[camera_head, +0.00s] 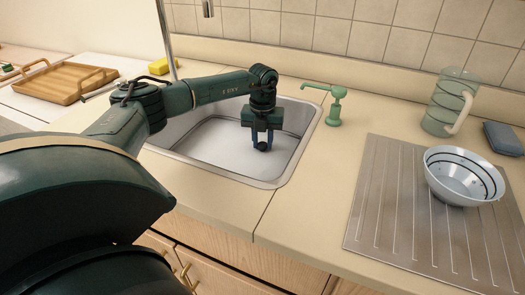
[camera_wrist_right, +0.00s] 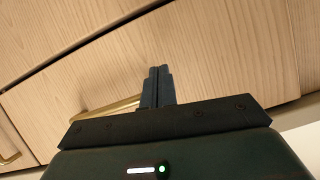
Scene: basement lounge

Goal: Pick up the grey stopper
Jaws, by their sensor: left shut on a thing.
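My left gripper (camera_head: 263,143) reaches down over the sink (camera_head: 214,147) from the left, with its blue fingers pointing down. It is shut on a small dark round thing, the grey stopper (camera_head: 262,146), which sits between the fingertips. Whether the stopper touches the sink floor or hangs just above it I cannot tell. My right gripper (camera_wrist_right: 157,86) shows in the right wrist view, its two fingers together with nothing seen between them, in front of wooden cabinet fronts.
A green soap dispenser (camera_head: 335,106) stands right of the sink. A ribbed metal drainboard (camera_head: 398,215) holds a striped bowl (camera_head: 463,177). A green pitcher (camera_head: 448,104), a grey-blue block (camera_head: 503,139), a yellow sponge (camera_head: 160,67) and a wooden tray (camera_head: 66,88) stand around. Gold handles (camera_wrist_right: 106,107) line the cabinets.

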